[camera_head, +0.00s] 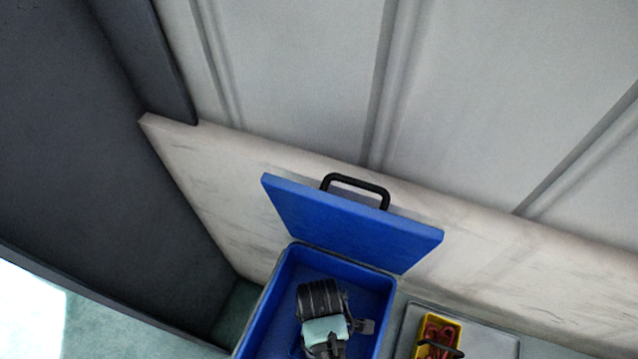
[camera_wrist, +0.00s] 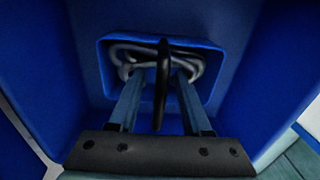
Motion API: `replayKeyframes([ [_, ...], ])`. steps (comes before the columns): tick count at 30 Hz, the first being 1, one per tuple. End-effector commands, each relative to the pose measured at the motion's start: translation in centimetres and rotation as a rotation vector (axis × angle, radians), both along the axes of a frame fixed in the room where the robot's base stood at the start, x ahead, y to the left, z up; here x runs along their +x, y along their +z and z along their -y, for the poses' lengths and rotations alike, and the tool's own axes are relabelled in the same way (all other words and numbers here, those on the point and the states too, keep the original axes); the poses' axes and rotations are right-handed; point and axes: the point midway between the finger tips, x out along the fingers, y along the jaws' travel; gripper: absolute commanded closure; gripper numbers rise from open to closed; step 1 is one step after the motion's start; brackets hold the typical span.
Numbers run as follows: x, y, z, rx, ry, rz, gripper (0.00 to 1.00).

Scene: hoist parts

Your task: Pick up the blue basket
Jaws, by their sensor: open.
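The small blue basket (camera_wrist: 104,58) is straight ahead in the wrist view, inside the deep blue box (camera_head: 270,305). It holds grey metal links (camera_wrist: 130,51), and a black handle (camera_wrist: 163,75) arches over it. My gripper (camera_wrist: 154,78) is open, its two fingers reaching down on either side of the handle. The handle stands between the fingers, with a gap visible on both sides. In the head view my arm's end hides the basket within the box.
The box's blue lid (camera_head: 340,222) stands open against the pale back ledge (camera_head: 215,165). To the right, a yellow basket (camera_head: 424,350) with red parts and a black handle sits on a grey tray (camera_head: 497,340). A dark wall (camera_head: 90,170) rises at left.

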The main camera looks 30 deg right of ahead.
Motion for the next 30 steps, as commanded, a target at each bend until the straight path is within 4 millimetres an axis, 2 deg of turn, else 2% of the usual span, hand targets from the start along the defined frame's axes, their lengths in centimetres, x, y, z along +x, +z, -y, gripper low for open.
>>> replayKeyframes([
  [6, 0.02, -0.04, 0.0, 0.0, 0.0, 0.0, 0.53],
  [14, 0.03, -0.02, -0.01, 0.0, 0.001, 0.0, 1.0],
  [30, 0.02, 0.01, -0.02, 0.0, 0.001, 0.0, 1.0],
])
